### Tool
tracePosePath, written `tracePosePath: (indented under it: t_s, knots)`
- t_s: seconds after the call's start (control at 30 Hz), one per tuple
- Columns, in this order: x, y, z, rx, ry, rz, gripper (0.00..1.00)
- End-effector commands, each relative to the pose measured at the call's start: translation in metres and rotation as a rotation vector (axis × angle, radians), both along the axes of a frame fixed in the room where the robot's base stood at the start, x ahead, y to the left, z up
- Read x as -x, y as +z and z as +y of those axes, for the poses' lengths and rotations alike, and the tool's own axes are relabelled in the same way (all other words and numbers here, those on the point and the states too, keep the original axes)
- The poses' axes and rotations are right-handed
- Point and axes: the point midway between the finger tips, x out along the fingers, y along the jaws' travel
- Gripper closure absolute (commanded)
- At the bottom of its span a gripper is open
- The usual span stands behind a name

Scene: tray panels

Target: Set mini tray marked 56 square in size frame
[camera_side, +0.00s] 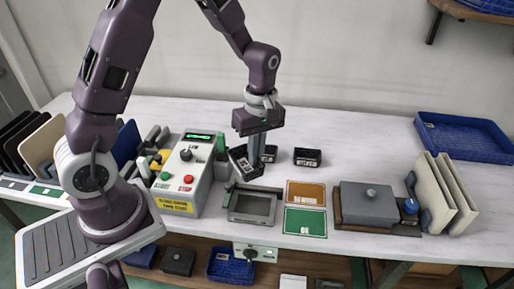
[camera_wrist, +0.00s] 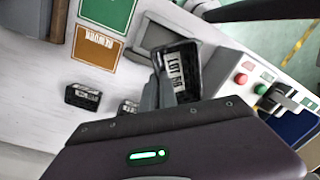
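My gripper (camera_side: 257,160) points down over the white table. It appears shut on a small black mini tray (camera_side: 240,161), which is tilted and sits to the left of the fingers. In the wrist view this mini tray (camera_wrist: 180,68) shows a white label that seems to read LOT 56, beside the grey fingers (camera_wrist: 160,92). The size frame (camera_side: 253,206), a grey rectangular frame with a dark recess, lies in front of the gripper and is empty. It also shows in the wrist view (camera_wrist: 157,36), partly behind the held tray.
Two other black mini trays (camera_side: 307,157) (camera_side: 269,153) lie behind and right of the gripper. An orange REWORK card (camera_side: 306,193) and a green OK card (camera_side: 306,222) lie right of the frame. A control box (camera_side: 187,175) stands close on its left; a grey lidded block (camera_side: 368,204) stands further right.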

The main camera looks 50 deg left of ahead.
Motion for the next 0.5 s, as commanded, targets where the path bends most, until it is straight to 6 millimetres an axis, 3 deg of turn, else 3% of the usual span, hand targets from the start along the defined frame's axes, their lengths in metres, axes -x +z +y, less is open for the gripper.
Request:
tracePosePath:
  t_s: [0.1,0.2,0.4,0.5]
  knots:
    - [0.006,0.000,-0.005,0.001,0.336,0.012,1.00]
    - [0.009,0.001,-0.008,0.003,0.567,0.017,1.00]
    - [0.014,0.001,-0.012,0.009,0.904,0.028,1.00]
    - [0.014,-0.017,-0.012,0.008,0.925,0.036,1.00]
